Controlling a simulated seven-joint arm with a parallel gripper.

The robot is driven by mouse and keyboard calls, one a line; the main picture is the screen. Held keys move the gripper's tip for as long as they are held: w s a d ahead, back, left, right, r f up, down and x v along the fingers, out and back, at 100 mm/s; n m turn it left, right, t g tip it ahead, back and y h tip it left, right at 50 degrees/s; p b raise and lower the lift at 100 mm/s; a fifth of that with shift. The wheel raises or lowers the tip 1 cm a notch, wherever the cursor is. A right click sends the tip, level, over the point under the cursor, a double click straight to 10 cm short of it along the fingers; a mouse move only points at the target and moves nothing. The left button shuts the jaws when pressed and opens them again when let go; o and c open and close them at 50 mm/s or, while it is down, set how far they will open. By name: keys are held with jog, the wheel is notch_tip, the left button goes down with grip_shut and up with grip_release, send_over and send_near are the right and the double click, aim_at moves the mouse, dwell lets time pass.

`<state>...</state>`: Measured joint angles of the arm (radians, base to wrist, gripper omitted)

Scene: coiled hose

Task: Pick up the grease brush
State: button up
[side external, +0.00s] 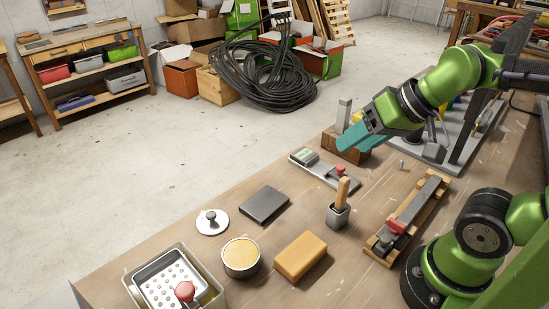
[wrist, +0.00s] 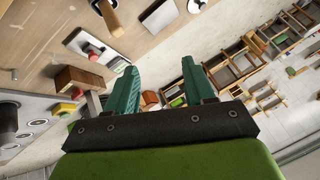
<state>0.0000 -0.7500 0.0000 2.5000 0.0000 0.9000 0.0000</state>
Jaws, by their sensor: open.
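What looks like the grease brush (side external: 343,189) stands nearly upright in a small dark grey cup (side external: 338,217) on the workbench. Only its wooden handle shows; its lower end is hidden in the cup. In the wrist view a wooden handle (wrist: 107,14) shows at the top edge, left of centre, cut off by the frame. My gripper (side external: 347,143) is open and empty, with teal fingers. It is above the far part of the bench, beyond the cup and clear of the brush. Its spread fingers show in the wrist view (wrist: 160,82).
A wooden block (side external: 345,147) sits just by my fingers. A grey plate with a red knob (side external: 339,170) lies beyond the cup. A tan block (side external: 300,256), a round tin (side external: 241,270), a dark slab (side external: 264,205) and a wooden rack (side external: 383,247) surround the cup.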

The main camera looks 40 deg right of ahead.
aim_at(342, 179)
jog(key=w+f+n+g, duration=0.1)
jog(key=f+g, duration=0.1)
jog(key=f, duration=0.2)
jog(key=w+d+f+n+g+h, duration=0.1)
jog(key=f+g, duration=0.1)
jog(key=f, duration=0.2)
jog(key=w+d+f+g+h, duration=0.1)
jog(key=f+g, duration=0.2)
jog(key=f, duration=0.2)
jog(key=shift+w+d+n, duration=0.1)
jog(key=shift+w+n, duration=0.15)
jog(key=shift+n, duration=0.15)
jog(key=f, duration=0.4)
jog(key=shift+s+d+f, duration=0.15)
jog(key=shift+s+d, duration=0.1)
jog(key=shift+d, duration=0.15)
jog(key=shift+f, duration=0.5)
grip_shut()
